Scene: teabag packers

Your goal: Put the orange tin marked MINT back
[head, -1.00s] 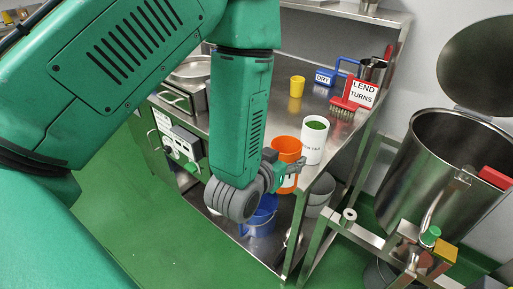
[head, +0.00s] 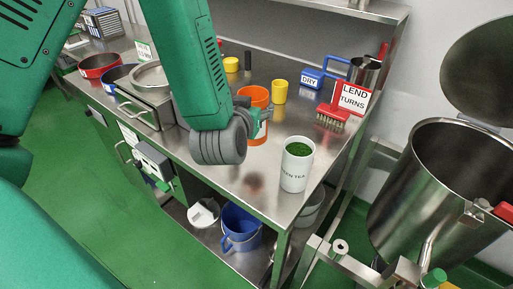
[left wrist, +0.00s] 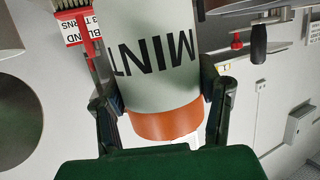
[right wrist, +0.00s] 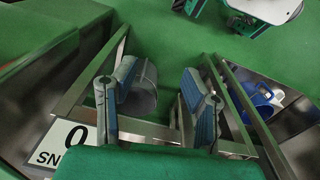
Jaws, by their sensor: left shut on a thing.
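The orange tin marked MINT (head: 254,97) is at the middle of the steel bench in the head view, behind and left of the white GREEN TEA tin (head: 297,168). My left gripper (head: 262,118) is shut around it. In the left wrist view its MINT label (left wrist: 155,50) shows upside down above an orange band (left wrist: 165,122), between my left gripper's fingers (left wrist: 165,100). I cannot tell whether the tin touches the bench. My right gripper (right wrist: 158,105) shows only in the right wrist view, open and empty, over the bench's lower frame.
A large steel drum (head: 425,190) is on the right. A blue bucket (head: 240,225) sits below.

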